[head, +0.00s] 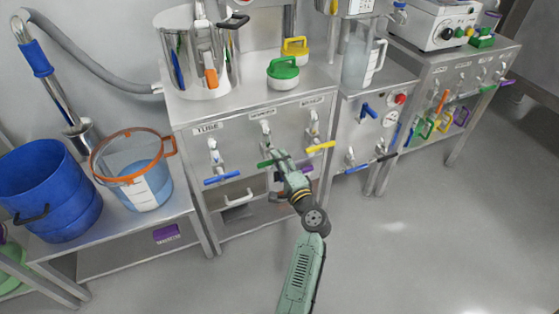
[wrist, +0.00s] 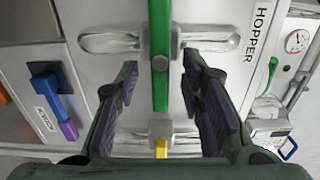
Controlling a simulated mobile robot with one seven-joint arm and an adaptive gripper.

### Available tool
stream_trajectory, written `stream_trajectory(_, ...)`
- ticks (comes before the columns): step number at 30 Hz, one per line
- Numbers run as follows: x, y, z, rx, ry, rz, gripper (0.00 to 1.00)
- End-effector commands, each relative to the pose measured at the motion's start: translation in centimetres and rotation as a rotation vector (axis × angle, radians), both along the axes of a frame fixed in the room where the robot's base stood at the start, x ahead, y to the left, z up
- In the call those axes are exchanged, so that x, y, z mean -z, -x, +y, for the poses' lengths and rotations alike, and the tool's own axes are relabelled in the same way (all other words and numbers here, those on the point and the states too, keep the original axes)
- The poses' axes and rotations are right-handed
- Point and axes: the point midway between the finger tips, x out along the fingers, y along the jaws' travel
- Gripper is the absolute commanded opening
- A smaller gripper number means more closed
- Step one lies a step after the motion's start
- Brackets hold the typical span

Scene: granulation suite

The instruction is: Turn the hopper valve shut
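The HOPPER label (wrist: 257,32) shows beside a green valve lever (wrist: 161,65) in the wrist view. In the head view the green lever (head: 265,163) is on the middle valve of the steel panel and lies roughly crosswise, partly hidden by my gripper (head: 277,158). In the wrist view my gripper (wrist: 160,75) is open, with one dark finger on each side of the lever. A gap shows between the lever and each finger.
A blue-handled valve (head: 221,178) is to the left on the panel and a yellow-handled valve (head: 320,147) to the right. A white pull handle (head: 238,198) sits below. A steel pot (head: 205,75) and a green-lidded jar (head: 283,75) stand on top. The floor at right is clear.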

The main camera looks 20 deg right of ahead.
Motion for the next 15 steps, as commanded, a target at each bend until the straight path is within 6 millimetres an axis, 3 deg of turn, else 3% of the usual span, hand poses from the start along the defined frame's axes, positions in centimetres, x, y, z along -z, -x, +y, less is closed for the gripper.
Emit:
stream_trajectory(9, 0.2, 6.6, -0.3, 0.003, 0.0, 0.004, 0.36)
stream_trajectory(15, 0.1, 9.9, -0.4, 0.002, 0.0, 0.003, 0.36)
